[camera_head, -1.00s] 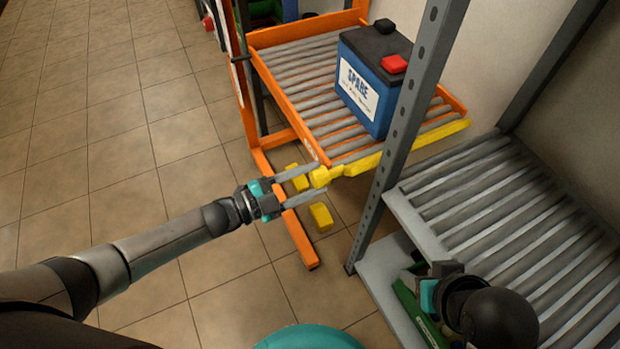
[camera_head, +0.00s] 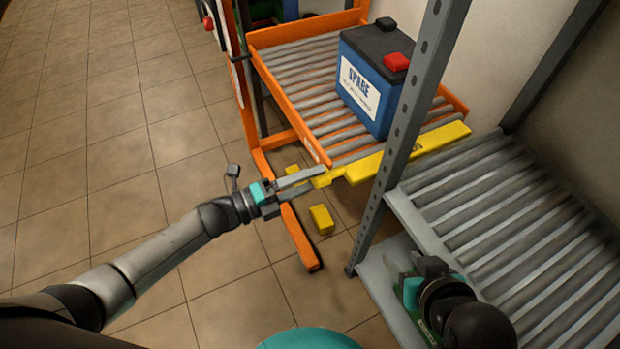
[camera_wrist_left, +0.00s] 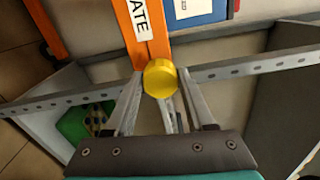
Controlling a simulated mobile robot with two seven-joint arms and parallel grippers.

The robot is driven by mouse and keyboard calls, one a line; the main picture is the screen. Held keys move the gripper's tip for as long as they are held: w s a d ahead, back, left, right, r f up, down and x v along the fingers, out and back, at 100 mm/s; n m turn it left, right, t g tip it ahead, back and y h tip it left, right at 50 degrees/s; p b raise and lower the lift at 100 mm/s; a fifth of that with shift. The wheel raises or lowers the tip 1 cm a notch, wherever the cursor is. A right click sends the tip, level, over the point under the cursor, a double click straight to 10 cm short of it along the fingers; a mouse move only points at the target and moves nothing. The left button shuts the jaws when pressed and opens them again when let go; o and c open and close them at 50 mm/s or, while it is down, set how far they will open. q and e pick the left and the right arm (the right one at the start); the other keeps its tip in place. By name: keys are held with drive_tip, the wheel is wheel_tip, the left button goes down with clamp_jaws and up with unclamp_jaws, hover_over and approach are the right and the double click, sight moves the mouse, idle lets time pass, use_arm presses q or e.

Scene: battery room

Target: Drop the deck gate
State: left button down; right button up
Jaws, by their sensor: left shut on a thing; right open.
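The deck gate is a yellow bar (camera_head: 425,143) across the near end of the orange roller deck (camera_head: 283,93), with its broad face showing in the head view. The grey post hides part of it. My left gripper (camera_head: 311,181) is shut on the gate's yellow grip at the bar's left end. The round end of the yellow grip (camera_wrist_left: 160,78) sits between the fingers in the left wrist view. My right gripper (camera_head: 401,268) is open at lower right, beside the grey rack and apart from the gate.
A blue battery marked SPARE (camera_head: 371,82) stands on the orange deck behind the gate. A grey roller rack (camera_head: 520,220) fills the right. Yellow blocks (camera_head: 321,219) show low by the orange legs. Tiled floor at left is clear.

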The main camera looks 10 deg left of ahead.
use_arm(q)
drive_tip(key=shift+m, duration=0.4)
use_arm(e)
drive_tip(key=shift+w+a, duration=0.15)
use_arm(q)
drive_tip(key=shift+c, duration=1.3)
unclamp_jaws()
drive_tip(key=shift+a, duration=0.1)
drive_tip(key=p+v, duration=0.3)
drive_tip(key=v, duration=1.2)
use_arm(e)
drive_tip(key=s+d+g, duration=0.1)
drive_tip(key=s+d+f+g+h, duration=0.1)
drive_tip(key=s+d+g, duration=0.1)
drive_tip(key=d, duration=0.1)
drive_tip(key=shift+s+f+m+g+h, duration=0.3)
drive_tip(key=shift+s+h, duration=0.05)
drive_tip(key=shift+h, duration=0.05)
use_arm(q)
drive_tip(key=shift+s, duration=0.1)
